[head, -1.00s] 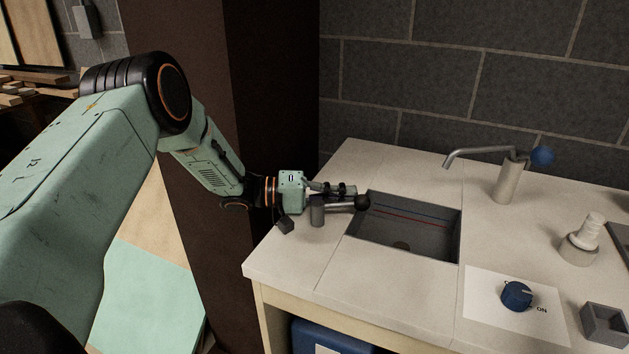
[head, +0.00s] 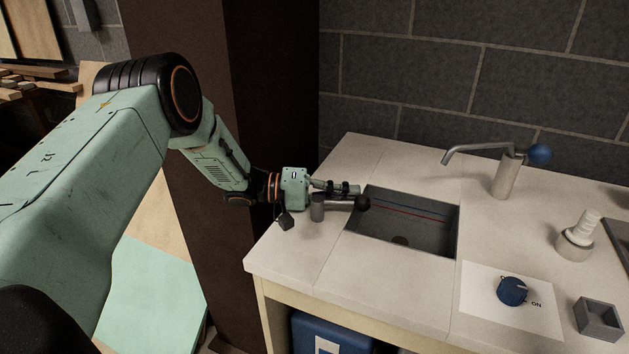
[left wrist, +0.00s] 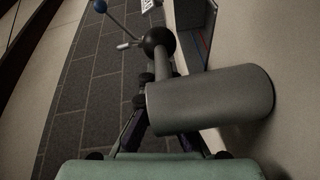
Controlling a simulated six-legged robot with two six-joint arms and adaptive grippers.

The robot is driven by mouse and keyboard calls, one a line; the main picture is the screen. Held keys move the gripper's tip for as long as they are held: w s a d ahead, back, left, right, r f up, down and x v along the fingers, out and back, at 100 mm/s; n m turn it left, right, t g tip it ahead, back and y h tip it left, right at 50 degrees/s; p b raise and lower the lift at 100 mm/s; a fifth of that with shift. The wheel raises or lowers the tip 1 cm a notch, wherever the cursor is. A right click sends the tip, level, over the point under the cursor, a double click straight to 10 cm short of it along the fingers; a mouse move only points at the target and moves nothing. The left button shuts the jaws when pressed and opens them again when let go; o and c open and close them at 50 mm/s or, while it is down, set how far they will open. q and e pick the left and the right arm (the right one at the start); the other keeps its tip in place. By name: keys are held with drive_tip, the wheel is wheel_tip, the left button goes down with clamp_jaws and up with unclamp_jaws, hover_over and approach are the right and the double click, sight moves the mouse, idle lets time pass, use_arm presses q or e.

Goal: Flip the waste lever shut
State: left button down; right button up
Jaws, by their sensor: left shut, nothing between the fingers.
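The waste lever (head: 340,203) stands on the white counter at the left of the sink. It has a grey cylindrical post (head: 317,207) and an arm that points right, ending in a black ball (head: 362,203) at the sink's left rim. The left wrist view shows the post (left wrist: 215,98) large and close, with the ball (left wrist: 158,40) beyond it. My left gripper (head: 350,188) is shut and empty, just behind the lever arm and alongside it. Whether its fingers touch the lever I cannot tell. The post partly hides the fingers in the left wrist view. My right gripper is out of view.
The grey sink basin (head: 408,222) lies right of the lever. A tap (head: 508,175) with a blue ball stands behind it. A blue knob (head: 512,290), a pale ribbed fitting (head: 578,238) and a small grey box (head: 599,318) are at the right. A dark pillar (head: 215,170) rises left of the counter.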

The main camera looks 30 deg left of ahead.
use_arm(q)
drive_tip(key=shift+a, duration=0.1)
drive_tip(key=v, duration=1.2)
